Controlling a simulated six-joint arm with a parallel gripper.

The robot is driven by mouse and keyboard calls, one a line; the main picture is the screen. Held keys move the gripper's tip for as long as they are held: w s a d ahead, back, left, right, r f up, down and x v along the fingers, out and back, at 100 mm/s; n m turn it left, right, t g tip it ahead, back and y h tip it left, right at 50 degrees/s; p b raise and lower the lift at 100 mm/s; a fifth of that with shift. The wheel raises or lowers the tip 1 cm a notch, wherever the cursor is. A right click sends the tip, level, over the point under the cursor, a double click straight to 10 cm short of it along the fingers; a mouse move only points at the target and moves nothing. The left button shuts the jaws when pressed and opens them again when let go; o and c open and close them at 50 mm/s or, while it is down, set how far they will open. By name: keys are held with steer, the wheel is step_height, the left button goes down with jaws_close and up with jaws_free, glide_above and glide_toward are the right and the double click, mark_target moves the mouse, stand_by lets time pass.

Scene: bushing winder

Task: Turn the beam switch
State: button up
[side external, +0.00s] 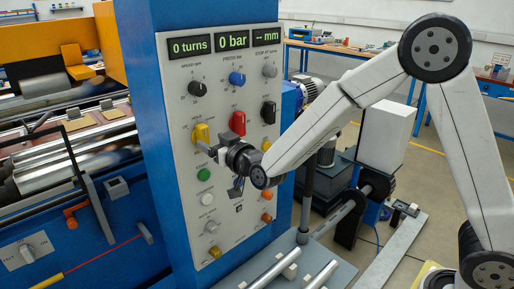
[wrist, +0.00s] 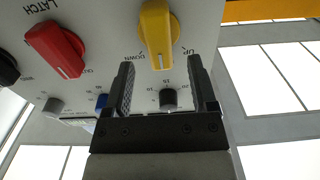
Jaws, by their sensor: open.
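A yellow lever knob (side external: 201,133) sits on the grey control panel, left of a red knob. In the wrist view the yellow knob (wrist: 157,32) has an "UP" mark beside it. I cannot read the word "beam" on any label. My gripper (side external: 212,148) is close in front of the panel, just below the yellow knob. In the wrist view my gripper (wrist: 161,66) is open and empty. The lower end of the yellow knob appears between its fingertips, with gaps at both sides; contact is not visible.
The red knob (wrist: 57,49) marked "LATCH" is beside the yellow one. A black speed knob (side external: 196,89) and a blue knob (side external: 237,78) are above. Coloured buttons, including a green one (side external: 204,175), are below. Another switch (side external: 33,248) is on the machine at lower left.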

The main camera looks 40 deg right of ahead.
mark_target(206, 137)
steer(key=shift+w, duration=1.95)
jaws_close()
